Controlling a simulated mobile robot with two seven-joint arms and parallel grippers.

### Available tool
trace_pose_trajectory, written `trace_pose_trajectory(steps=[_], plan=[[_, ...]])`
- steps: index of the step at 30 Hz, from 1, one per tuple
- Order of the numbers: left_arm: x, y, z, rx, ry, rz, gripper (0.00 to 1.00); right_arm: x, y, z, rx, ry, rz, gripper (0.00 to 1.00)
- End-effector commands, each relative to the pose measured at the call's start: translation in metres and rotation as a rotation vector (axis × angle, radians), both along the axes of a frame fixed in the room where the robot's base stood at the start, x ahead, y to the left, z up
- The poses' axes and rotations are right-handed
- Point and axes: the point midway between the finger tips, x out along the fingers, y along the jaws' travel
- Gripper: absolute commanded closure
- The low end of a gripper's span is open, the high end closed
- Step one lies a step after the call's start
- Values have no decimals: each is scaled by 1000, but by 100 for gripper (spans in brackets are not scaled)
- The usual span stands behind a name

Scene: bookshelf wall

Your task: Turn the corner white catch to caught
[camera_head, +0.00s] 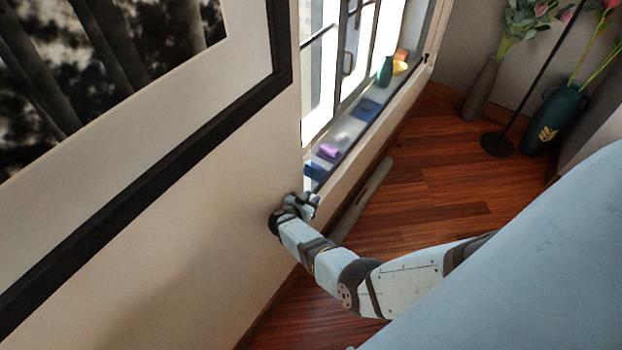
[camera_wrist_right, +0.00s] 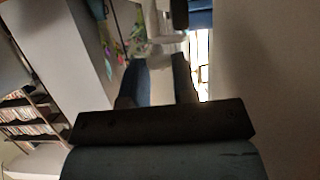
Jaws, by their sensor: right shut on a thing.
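My right gripper (camera_head: 306,204) is at the near lower corner of the window, beside the wall. In the right wrist view its two dark fingers (camera_wrist_right: 160,62) are close together and shut on a white piece (camera_wrist_right: 163,38), which looks like the white catch. The catch's exact turn cannot be told, because the fingers cover part of it and the view is dim. In the head view the catch is hidden by the gripper. My left gripper is not in view.
The window sill beyond the gripper holds a purple item (camera_head: 328,151), a blue item (camera_head: 366,109) and a teal vase (camera_head: 385,71). A large framed picture (camera_head: 150,165) hangs on the left wall. Floor vases (camera_head: 553,118) and a lamp base (camera_head: 497,144) stand at the upper right.

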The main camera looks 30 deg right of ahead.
Motion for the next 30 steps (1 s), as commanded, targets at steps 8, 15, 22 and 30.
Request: trace_pose_trajectory(steps=[8,15,22,30], plan=[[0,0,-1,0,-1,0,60,1,-1,1,0,-1,-18,98],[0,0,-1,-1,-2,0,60,1,-1,1,0,-2,-17,98],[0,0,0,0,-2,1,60,1,-1,1,-1,-1,-17,52],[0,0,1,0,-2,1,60,0,0,2,0,0,-17,52]])
